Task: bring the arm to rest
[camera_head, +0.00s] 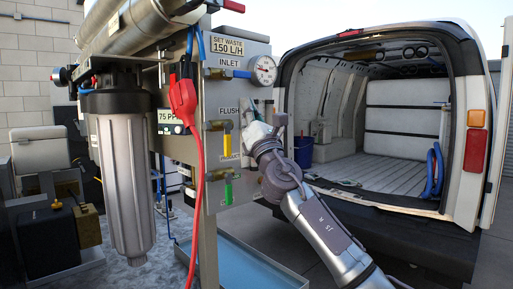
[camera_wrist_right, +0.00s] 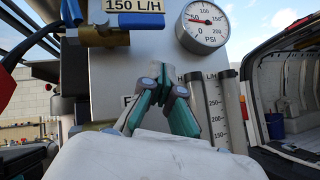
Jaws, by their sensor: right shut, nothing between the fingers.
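My right arm (camera_head: 320,225) reaches up from the lower right in the head view. My right gripper (camera_head: 257,130) is in front of the right side of the instrument panel (camera_head: 239,100), near the yellow and green valve handles. In the right wrist view, the two teal-padded fingertips (camera_wrist_right: 166,80) meet, shut and empty, in front of the panel below the gauge. I cannot tell how much space separates them from the panel. My left gripper is not in view.
A pressure gauge (camera_head: 263,70), a blue inlet handle (camera_head: 243,74), a yellow flush handle (camera_head: 227,142) and a green handle (camera_head: 229,189) stick out from the panel. A red cable hangs beside a filter housing (camera_head: 123,170). An open van (camera_head: 400,219) stands right; a blue tray (camera_head: 245,262) lies below.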

